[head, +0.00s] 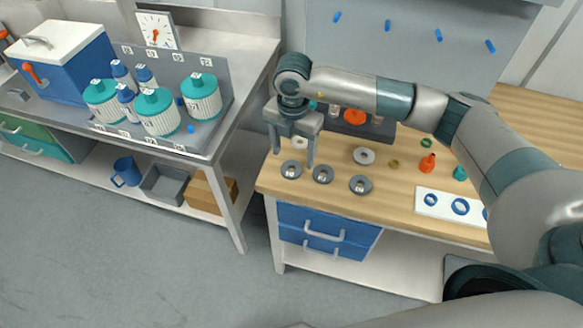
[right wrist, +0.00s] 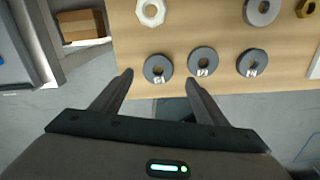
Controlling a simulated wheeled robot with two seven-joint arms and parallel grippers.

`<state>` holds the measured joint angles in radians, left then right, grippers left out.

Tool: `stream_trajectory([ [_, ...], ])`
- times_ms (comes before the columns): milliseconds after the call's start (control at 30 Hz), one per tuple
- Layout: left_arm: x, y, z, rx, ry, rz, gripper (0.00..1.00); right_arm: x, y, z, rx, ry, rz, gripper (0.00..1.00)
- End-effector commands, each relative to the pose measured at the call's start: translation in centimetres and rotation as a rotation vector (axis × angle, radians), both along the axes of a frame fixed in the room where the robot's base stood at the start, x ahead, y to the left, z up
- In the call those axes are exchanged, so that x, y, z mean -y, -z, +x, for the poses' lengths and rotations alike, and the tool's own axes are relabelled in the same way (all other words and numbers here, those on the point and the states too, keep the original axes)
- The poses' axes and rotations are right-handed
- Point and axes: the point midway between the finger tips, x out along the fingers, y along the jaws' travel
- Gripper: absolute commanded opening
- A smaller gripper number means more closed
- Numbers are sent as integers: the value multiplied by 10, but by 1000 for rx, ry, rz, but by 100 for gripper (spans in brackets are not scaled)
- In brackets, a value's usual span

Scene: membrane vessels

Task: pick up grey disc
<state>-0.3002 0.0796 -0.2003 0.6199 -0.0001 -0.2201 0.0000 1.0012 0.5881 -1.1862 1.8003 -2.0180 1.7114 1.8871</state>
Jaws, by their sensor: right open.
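My right gripper (head: 293,158) points down, open and empty, above the left disc. In the right wrist view, the left disc (right wrist: 158,78) shows between the open fingertips (right wrist: 158,75). The middle disc (right wrist: 203,70) and right disc (right wrist: 252,72) lie to its right. I cannot tell the exact height of the fingers. My left gripper is out of view.
A lighter grey ring (head: 364,155), a white nut (right wrist: 152,12) and a brass nut (head: 394,163) lie behind the discs. An orange cone (head: 427,163) and a white board with blue rings (head: 445,204) are further right. The bench's front edge is close to the discs.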

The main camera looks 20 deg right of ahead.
Motion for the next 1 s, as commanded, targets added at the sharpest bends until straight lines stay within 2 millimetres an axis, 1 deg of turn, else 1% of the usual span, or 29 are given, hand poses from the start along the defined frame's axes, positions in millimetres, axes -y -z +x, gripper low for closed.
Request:
stream_trajectory([
  [167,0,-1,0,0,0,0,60,0,0,0,0,0,0,67],
  [333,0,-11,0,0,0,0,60,-2,7,0,-2,0,1,67],
  [500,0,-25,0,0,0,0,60,-4,24,1,-3,1,0,67],
  [633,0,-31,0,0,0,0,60,-4,41,1,-3,1,0,67],
  [800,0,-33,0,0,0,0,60,-4,51,1,0,0,1,67],
  [1000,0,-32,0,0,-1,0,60,-4,52,2,1,0,1,67],
])
